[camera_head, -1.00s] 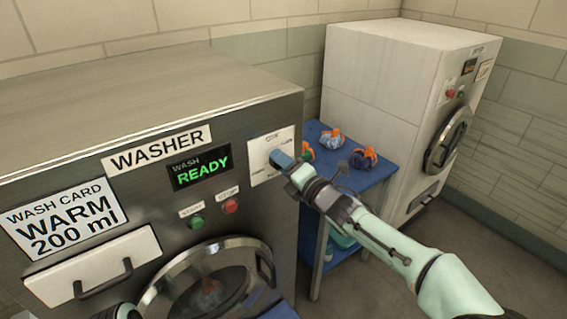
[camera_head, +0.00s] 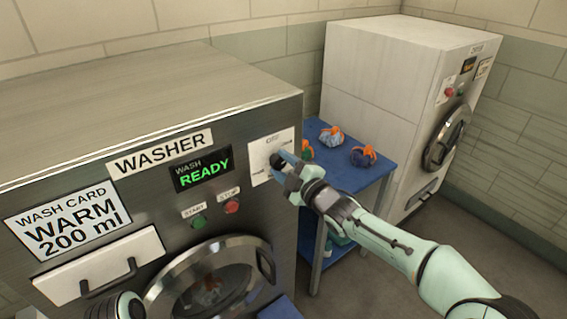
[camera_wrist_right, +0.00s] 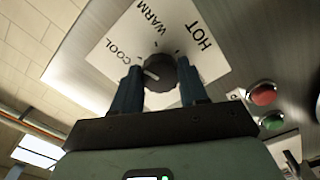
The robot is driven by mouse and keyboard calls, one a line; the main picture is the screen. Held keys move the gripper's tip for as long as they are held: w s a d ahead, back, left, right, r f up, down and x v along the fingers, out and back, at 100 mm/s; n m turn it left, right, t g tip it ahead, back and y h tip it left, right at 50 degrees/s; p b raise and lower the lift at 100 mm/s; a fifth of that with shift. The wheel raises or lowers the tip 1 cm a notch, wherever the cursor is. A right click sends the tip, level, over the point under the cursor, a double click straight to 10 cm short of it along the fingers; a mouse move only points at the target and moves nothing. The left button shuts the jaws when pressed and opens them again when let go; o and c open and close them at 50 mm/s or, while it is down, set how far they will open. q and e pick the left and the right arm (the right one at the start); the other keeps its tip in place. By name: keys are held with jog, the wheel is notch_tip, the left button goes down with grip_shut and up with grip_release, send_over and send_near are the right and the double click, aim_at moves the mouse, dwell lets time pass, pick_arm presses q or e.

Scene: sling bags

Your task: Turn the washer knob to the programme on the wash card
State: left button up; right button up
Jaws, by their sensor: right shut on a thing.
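The washer's dark round knob (camera_head: 275,160) sits on a white dial plate (camera_head: 258,178) at the right of the front panel. My right gripper (camera_head: 284,160) is at the knob. In the right wrist view its two blue fingers stand on either side of the knob (camera_wrist_right: 159,73), shut on it. The plate there reads COOL, WARM and HOT. A short white mark shows on the knob's left part; I cannot tell surely which label it points to. The wash card (camera_head: 67,222) reads WARM, 200 ml. My left gripper's fingers are not seen.
The display (camera_head: 202,169) reads WASH READY. A green START button (camera_head: 198,223) and a red STOP button (camera_head: 232,207) are below it. A blue table (camera_head: 345,178) with several cloth bundles stands right of the washer, before a white machine (camera_head: 380,85).

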jog(key=m+p, duration=0.1)
jog(key=m, duration=0.3)
jog(key=shift+m, duration=0.3)
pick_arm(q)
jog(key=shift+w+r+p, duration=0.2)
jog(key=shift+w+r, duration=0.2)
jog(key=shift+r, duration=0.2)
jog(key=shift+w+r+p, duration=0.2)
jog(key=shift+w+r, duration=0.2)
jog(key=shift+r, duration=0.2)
pick_arm(e)
jog(key=m, duration=0.4)
jog(key=o, duration=1.1)
jog(key=shift+c, duration=0.2)
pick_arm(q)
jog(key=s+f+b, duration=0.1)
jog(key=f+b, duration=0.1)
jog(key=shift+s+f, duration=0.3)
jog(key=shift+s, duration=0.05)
pick_arm(e)
jog(key=v, duration=1.3)
jog(key=shift+s, duration=0.2)
